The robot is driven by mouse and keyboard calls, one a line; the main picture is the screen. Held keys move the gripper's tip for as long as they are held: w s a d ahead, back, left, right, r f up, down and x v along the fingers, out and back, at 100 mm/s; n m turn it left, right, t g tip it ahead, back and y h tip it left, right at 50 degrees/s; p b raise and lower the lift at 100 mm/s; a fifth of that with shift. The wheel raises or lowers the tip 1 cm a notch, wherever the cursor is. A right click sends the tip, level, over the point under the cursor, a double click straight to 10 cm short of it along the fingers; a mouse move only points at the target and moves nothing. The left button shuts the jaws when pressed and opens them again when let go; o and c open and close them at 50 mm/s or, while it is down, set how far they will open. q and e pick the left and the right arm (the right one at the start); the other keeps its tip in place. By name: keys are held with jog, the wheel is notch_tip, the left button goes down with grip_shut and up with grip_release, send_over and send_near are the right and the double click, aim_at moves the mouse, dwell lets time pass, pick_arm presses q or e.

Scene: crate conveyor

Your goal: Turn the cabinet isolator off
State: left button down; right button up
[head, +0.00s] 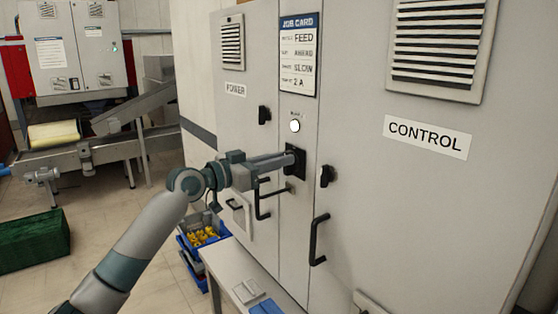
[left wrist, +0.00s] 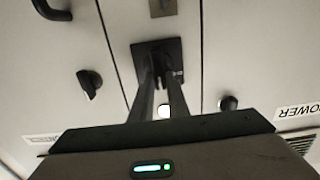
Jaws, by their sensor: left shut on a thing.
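The cabinet isolator (head: 299,170) is a black square plate with a handle, on the narrow middle panel of the grey cabinet below a white round lamp. My left gripper (head: 289,158) reaches it from the left and is shut on its handle. In the left wrist view, which is turned over, the gripper's two dark fingers (left wrist: 162,80) close in front of the isolator's black plate (left wrist: 144,50). The fingers hide most of the handle, so I cannot tell its angle. My right gripper is not in view.
A black knob (head: 326,176) and a bar handle (head: 318,240) sit on the CONTROL door at the right. Another knob (head: 264,115) is on the POWER door. A grey bench (head: 232,270) and a blue bin (head: 190,262) of yellow parts stand below.

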pick_arm(q)
jog(key=shift+w+n, duration=0.1)
jog(key=shift+n, duration=0.4)
jog(key=n+p, duration=0.2)
jog(key=n, duration=0.2)
jog(key=n+p, duration=0.2)
jog(key=n, duration=0.3)
jog(key=w+a+n+p, duration=0.1)
jog(key=n+p, duration=0.2)
jog(key=n, duration=0.1)
jog(key=shift+f, duration=0.4)
jog(key=shift+w+f+n+p, duration=0.1)
jog(key=shift+f+n+p, duration=0.1)
jog(key=shift+n+p, duration=0.55)
jog(key=shift+f+n+p, duration=0.15)
jog(key=shift+n+p, duration=0.1)
jog(key=shift+n, duration=0.9)
jog(key=shift+f, duration=0.1)
jog(key=c, duration=1.7)
grip_release()
jog(key=shift+a, duration=0.1)
